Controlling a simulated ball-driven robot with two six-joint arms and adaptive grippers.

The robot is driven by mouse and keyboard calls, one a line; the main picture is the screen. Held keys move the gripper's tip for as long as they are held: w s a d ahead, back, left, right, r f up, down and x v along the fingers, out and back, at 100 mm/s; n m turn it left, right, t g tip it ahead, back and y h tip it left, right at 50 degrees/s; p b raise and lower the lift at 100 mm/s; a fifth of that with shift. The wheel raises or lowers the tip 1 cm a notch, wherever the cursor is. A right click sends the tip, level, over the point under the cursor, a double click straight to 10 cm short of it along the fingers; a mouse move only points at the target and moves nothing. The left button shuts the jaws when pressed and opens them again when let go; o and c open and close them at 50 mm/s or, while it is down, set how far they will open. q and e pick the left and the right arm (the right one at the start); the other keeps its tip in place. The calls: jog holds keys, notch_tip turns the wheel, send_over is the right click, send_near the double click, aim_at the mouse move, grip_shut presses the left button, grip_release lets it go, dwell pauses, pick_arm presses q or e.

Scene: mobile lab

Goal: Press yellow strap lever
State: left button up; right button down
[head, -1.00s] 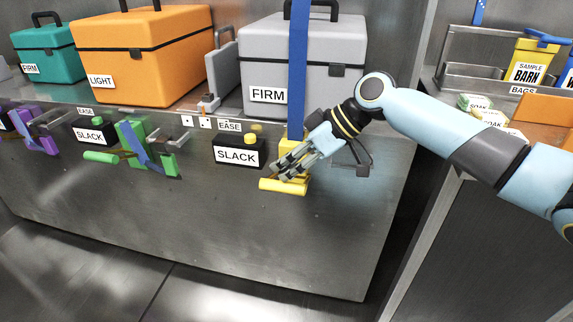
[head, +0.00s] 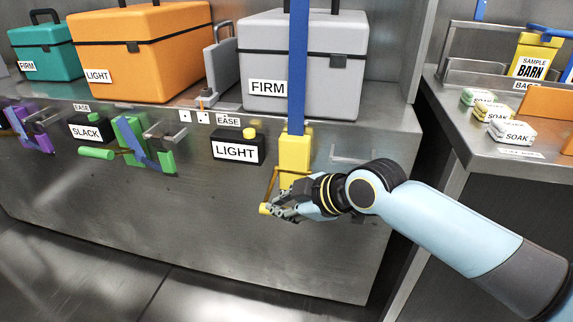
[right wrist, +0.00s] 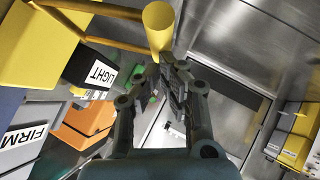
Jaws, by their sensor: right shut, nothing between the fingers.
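The yellow strap lever's block (head: 295,150) is on the steel bench front, with a blue strap (head: 298,70) running up from it over the grey case. Its yellow handle bar (head: 265,209) hangs low on thin arms, left of and partly behind my right gripper (head: 284,213). In the right wrist view the bar's round end (right wrist: 158,22) is just beyond the shut, empty fingertips (right wrist: 165,72); whether they touch cannot be told. A black box (head: 237,149) with a yellow button beside the lever reads LIGHT. My left gripper is not in view.
The grey case (head: 310,60) labelled FIRM stands above the lever. Green (head: 128,140) and purple (head: 30,130) strap levers are to the left. A metal bracket (head: 352,153) sticks out right of the yellow block. A side counter (head: 480,150) stands at the right.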

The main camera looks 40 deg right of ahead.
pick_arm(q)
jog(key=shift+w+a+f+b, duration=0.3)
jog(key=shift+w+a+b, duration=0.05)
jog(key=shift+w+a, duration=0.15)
pick_arm(e)
jog(key=shift+f, duration=1)
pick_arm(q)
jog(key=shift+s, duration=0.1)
